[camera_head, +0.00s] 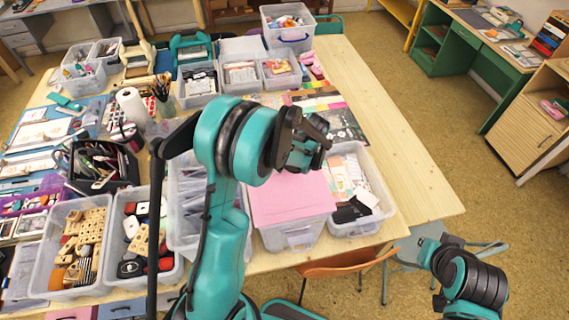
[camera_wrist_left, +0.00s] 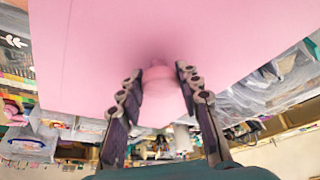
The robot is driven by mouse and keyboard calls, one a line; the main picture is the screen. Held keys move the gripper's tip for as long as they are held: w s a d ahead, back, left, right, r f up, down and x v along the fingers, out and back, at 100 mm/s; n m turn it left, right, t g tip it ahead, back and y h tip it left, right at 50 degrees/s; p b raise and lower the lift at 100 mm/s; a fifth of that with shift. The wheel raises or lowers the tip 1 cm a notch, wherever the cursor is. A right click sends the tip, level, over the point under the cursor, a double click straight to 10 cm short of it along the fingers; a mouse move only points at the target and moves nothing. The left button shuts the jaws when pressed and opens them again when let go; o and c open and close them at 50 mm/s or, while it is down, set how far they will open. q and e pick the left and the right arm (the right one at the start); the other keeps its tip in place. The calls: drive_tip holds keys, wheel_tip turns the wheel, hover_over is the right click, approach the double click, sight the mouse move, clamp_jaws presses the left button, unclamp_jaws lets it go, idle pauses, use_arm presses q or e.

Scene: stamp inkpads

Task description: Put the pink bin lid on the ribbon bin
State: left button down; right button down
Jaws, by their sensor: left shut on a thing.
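The pink bin lid (camera_head: 288,202) is a flat pink sheet over a clear plastic bin (camera_head: 292,237), which I take to be the ribbon bin, at the table's front edge. The lid covers the bin's opening; I cannot tell whether it rests on the rim or hangs just above. In the left wrist view the lid (camera_wrist_left: 230,35) fills the top. My left gripper (camera_wrist_left: 158,82) has its fingers on both sides of the lid's round pink knob (camera_wrist_left: 157,83) and is shut on it. In the head view my left arm hides the lid's far left part.
A clear bin with black items (camera_head: 358,228) stands close on the right of the lidded bin. Bins of stamps (camera_head: 78,285) and other boxes crowd the left. The table's right side (camera_head: 400,130) is bare wood. An orange chair (camera_head: 345,265) stands in front.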

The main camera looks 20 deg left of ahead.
use_arm(q)
drive_tip(key=shift+f+b, duration=0.6)
drive_tip(key=shift+b, duration=0.35)
idle(1.0)
idle(0.3)
drive_tip(key=c, duration=1)
unclamp_jaws()
drive_tip(key=shift+r+p, duration=2.5)
drive_tip(key=shift+r, duration=1.6)
drive_tip(key=shift+f, duration=0.1)
